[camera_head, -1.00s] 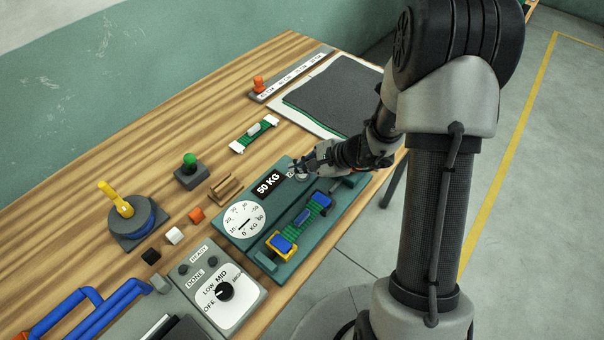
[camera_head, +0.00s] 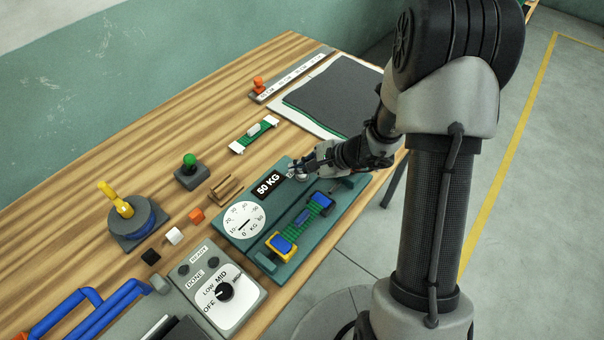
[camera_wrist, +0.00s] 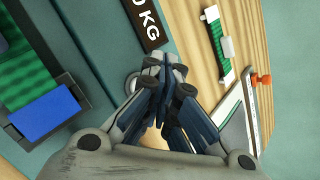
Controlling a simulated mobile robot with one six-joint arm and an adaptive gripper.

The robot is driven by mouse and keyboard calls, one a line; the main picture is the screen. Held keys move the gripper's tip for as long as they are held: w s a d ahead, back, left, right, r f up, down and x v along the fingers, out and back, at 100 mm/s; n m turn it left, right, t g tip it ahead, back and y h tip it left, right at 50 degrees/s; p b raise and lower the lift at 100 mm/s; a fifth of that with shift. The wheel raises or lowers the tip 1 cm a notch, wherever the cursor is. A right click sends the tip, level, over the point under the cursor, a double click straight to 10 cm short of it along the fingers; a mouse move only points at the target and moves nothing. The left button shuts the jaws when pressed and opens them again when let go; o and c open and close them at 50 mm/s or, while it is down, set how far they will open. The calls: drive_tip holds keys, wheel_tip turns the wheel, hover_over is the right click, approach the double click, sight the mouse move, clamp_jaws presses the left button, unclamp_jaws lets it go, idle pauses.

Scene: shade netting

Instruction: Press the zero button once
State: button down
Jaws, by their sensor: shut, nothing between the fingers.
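The teal scale panel (camera_head: 232,226) carries a black "50 KG" display (camera_head: 267,184) and a white round dial (camera_head: 245,220). My gripper (camera_head: 294,171) is shut and empty at the panel's far end, just beyond the display. A round grey part (camera_wrist: 131,82), likely the zero button, shows partly beside and behind the fingers. They hide much of it, and I cannot tell whether they touch it.
A blue and green strap with a yellow-framed end (camera_head: 282,246) lies along the panel's near side. A selector box (camera_head: 238,307), a green-knobbed box (camera_head: 191,172) and small blocks stand left of the panel. A dark mat (camera_head: 332,93) lies beyond.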

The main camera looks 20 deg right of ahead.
sight(301, 177)
drive_tip(key=shift+f, duration=0.15)
drive_tip(key=shift+f+b, duration=0.3)
drive_tip(key=shift+b, duration=0.35)
drive_tip(key=shift+f+b, duration=0.5)
drive_tip(key=shift+b, duration=0.15)
idle(0.4)
drive_tip(key=shift+r, duration=0.15)
drive_tip(key=shift+r+p, duration=0.55)
drive_tip(key=shift+r, duration=0.3)
drive_tip(key=shift+r+p, duration=1.6)
drive_tip(key=shift+r, duration=0.85)
